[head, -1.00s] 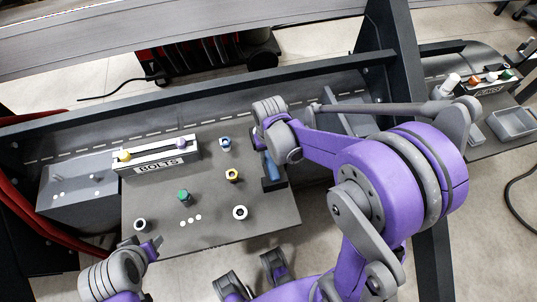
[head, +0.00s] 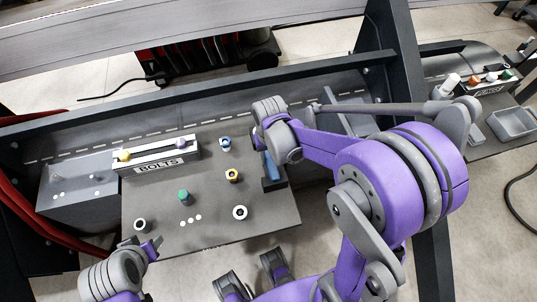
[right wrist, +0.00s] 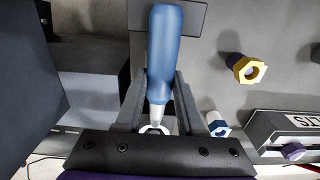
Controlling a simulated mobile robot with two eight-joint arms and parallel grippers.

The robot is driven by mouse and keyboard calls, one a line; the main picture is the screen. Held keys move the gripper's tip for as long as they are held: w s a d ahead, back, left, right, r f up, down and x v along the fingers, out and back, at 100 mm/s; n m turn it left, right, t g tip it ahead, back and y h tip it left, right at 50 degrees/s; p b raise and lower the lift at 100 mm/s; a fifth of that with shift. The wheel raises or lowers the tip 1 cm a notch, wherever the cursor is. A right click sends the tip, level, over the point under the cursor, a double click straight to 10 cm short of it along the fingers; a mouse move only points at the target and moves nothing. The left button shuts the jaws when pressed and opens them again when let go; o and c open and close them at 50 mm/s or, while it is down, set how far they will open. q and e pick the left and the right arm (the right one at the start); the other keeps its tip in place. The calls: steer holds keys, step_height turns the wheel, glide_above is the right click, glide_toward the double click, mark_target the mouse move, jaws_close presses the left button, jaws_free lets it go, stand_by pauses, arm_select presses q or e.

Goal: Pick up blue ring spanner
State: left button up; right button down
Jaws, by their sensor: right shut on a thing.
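The blue ring spanner (head: 271,166) has a thick blue handle and stands at the right side of the grey board, at a dark holder (head: 274,184). In the right wrist view its blue handle (right wrist: 164,50) lies between my fingers, with a pale metal shank and ring towards the palm. My right gripper (right wrist: 160,92) is shut on the spanner. In the head view the right gripper (head: 266,142) partly hides the spanner's upper end. My left gripper (head: 152,247) is at the board's front left edge, away from the spanner; its finger gap is unclear.
The grey board (head: 250,225) carries a green-topped bolt (head: 184,196), a yellow nut (head: 232,175), a blue-and-white piece (head: 225,143) and white rings. A BOLTS rack (head: 158,166) stands at the back left. A dark upright post (head: 400,80) rises right of the board.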

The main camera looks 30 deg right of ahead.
mark_target(269, 156)
steer(key=shift+r, duration=0.1)
step_height(269, 156, up, 10)
steer(key=shift+f+p, duration=0.1)
steer(key=shift+p, duration=0.6)
steer(key=c, duration=1.2)
jaws_free()
steer(key=shift+c, duration=0.2)
jaws_close()
